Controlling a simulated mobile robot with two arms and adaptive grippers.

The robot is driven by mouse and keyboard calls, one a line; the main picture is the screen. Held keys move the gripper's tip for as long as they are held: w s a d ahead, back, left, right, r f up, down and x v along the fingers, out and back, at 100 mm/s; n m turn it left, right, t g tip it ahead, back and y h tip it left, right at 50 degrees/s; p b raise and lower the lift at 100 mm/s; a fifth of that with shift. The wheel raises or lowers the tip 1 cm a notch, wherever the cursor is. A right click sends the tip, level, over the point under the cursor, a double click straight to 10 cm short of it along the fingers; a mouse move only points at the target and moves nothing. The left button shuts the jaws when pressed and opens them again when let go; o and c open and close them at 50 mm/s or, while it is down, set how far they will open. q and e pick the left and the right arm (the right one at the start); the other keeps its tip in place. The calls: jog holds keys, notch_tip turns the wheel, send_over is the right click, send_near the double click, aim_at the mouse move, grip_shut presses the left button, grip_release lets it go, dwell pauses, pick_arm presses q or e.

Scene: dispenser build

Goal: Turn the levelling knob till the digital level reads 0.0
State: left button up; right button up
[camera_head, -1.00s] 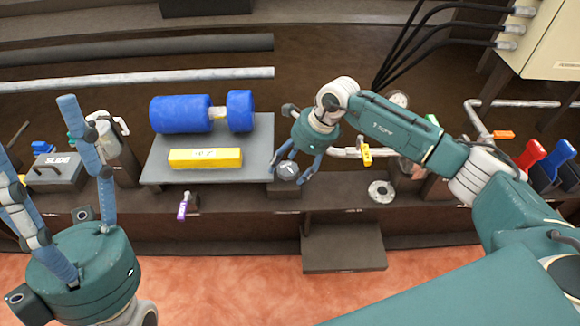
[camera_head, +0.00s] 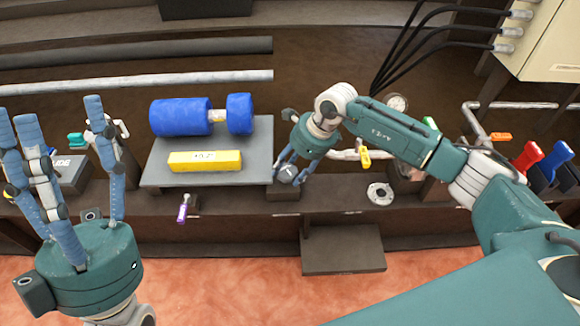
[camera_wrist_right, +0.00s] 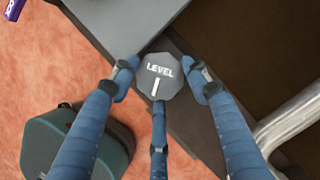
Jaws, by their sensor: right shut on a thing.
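The yellow digital level (camera_head: 205,160) lies on the grey plate (camera_head: 160,176), in front of a blue roller. Its display shows small dark digits that I cannot read for certain. The levelling knob (camera_head: 287,174) sits on a dark block at the plate's front right corner. In the right wrist view the grey knob (camera_wrist_right: 160,88) bears the word LEVEL and a white mark pointing toward the bottom of the picture. My right gripper (camera_head: 290,168) is shut on the knob, its fingers around the rim. My left gripper (camera_head: 60,140) is open and empty at the left, apart from the plate.
The blue roller (camera_head: 182,117) lies on the plate behind the level. A purple-tagged valve (camera_head: 184,208) hangs below the plate's front edge. A yellow-handled valve (camera_head: 364,158), a pipe flange (camera_head: 380,193) and a red lever (camera_head: 527,156) stand to the right. A SLIDE block (camera_head: 72,172) is behind my left fingers.

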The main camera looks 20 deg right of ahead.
jog(key=shift+w+a+r+m+t+p, duration=0.15)
jog(key=shift+r+m+t+p, duration=0.2)
jog(key=shift+m+p, duration=0.5)
pick_arm(q)
jog(key=w+d+f+g+y+p, duration=0.1)
jog(key=w+d+f+g+y, duration=0.1)
jog(key=w+f+g, duration=0.65)
pick_arm(e)
jog(key=shift+m, duration=0.55)
jog(key=shift+a+m+t+h+p, duration=0.1)
jog(key=shift+m+t+h+p, duration=0.35)
jog(key=shift+m+h+p, duration=0.55)
pick_arm(q)
jog(key=w+f+g+y, duration=0.1)
jog(key=f+g, duration=0.1)
jog(key=f, duration=0.4)
jog(key=w+a+f+g+y, duration=0.1)
jog(key=w+f+g, duration=0.1)
jog(key=f, duration=0.5)
jog(key=shift+w+a+f+y, duration=0.15)
jog(key=shift+w+a+y, duration=0.05)
jog(key=shift+a+y, duration=0.1)
pick_arm(e)
jog(key=shift+m+y, duration=0.3)
jog(key=shift+m, duration=0.1)
jog(key=o, duration=1.1)
jog(key=shift+f, duration=0.1)
jog(key=shift+o, duration=0.2)
jog(key=shift+f, duration=0.1)
